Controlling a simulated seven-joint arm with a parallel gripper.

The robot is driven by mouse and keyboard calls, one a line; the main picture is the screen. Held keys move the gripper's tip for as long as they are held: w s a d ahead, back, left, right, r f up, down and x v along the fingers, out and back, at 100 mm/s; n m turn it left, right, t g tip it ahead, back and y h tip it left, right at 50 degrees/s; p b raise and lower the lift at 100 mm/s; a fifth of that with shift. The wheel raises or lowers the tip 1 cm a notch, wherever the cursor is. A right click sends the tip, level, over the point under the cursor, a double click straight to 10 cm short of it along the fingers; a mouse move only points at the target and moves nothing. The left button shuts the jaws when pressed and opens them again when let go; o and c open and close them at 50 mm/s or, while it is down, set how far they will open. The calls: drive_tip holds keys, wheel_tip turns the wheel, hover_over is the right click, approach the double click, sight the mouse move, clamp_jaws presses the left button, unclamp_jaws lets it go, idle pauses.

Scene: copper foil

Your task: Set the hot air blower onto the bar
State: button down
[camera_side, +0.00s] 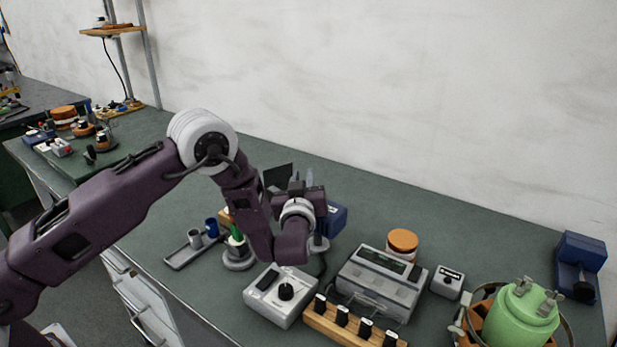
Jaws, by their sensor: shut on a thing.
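My gripper (309,180) is at the end of the bent arm, above the middle of the bench, and points away from the camera. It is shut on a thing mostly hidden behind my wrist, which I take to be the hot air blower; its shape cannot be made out. A wooden bar (318,322) with several black knob-like pieces along it lies at the front edge of the view, lower and nearer than my gripper. I cannot tell if this is the bar meant.
A grey box with a dial (265,303), a grey instrument (373,285), an orange-lidded jar (403,241) and a green vessel (515,320) crowd the front right. A blue device (581,262) stands far right. A tray (181,257) is at left. The back right bench is clear.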

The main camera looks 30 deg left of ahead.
drive_tip(key=s+n+g+y, duration=0.1)
drive_tip(key=g+y, duration=0.1)
drive_tip(key=s+n+g+y, duration=0.1)
drive_tip(key=n+g+y, duration=0.1)
drive_tip(key=s+n+g+y, duration=0.1)
drive_tip(key=n+g+y, duration=0.1)
drive_tip(key=shift+a, duration=0.1)
drive_tip(key=shift+s+d+n+g+y, duration=0.1)
drive_tip(key=shift+s+n+g+y, duration=0.3)
drive_tip(key=shift+n+g, duration=0.5)
drive_tip(key=shift+s+d+n+g+y, duration=0.1)
drive_tip(key=shift+s+n+g+y, duration=0.45)
drive_tip(key=shift+g, duration=0.55)
drive_tip(key=shift+s+n+g+y, duration=0.2)
drive_tip(key=shift+n+g+y, duration=0.05)
drive_tip(key=shift+n+g, duration=0.7)
drive_tip(key=shift+s+g, duration=0.1)
drive_tip(key=shift+g, duration=0.25)
drive_tip(key=c, duration=1.3)
unclamp_jaws()
